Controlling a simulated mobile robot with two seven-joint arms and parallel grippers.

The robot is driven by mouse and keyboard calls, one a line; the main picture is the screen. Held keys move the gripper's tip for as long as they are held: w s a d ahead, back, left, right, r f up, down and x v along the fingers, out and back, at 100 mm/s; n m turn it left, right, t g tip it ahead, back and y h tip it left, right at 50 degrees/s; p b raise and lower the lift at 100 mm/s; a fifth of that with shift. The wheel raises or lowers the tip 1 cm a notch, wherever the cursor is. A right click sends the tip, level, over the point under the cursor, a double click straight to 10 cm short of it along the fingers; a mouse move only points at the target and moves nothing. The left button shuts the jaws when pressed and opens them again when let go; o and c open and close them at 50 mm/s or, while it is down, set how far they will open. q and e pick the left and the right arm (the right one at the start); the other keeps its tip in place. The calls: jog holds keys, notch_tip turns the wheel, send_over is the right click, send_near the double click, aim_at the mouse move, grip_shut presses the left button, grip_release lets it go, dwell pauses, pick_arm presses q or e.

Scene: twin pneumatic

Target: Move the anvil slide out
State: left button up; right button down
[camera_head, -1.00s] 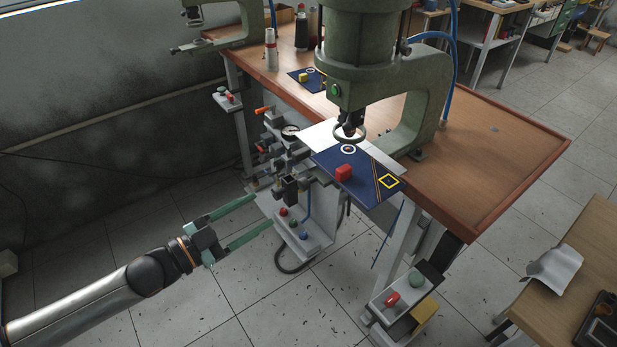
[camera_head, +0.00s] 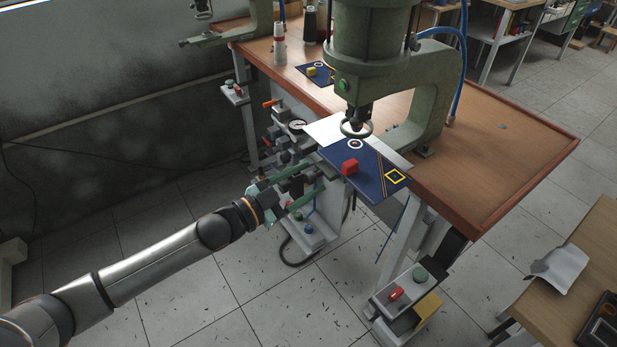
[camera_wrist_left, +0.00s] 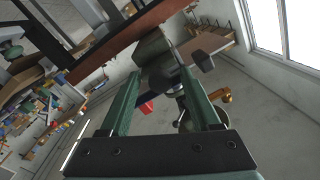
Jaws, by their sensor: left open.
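My right gripper is out of view.
The green press (camera_head: 365,55) stands on the wooden table (camera_head: 500,140). Valves and a gauge (camera_head: 297,126) crowd the table's front side, close to my left fingers. A pedestal with red and green buttons (camera_head: 405,292) stands at lower right.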

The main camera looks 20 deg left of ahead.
pick_arm(q)
jog(key=shift+w+d, duration=0.25)
jog(key=shift+w, duration=0.15)
grip_shut()
dwell(0.4)
dwell(0.9)
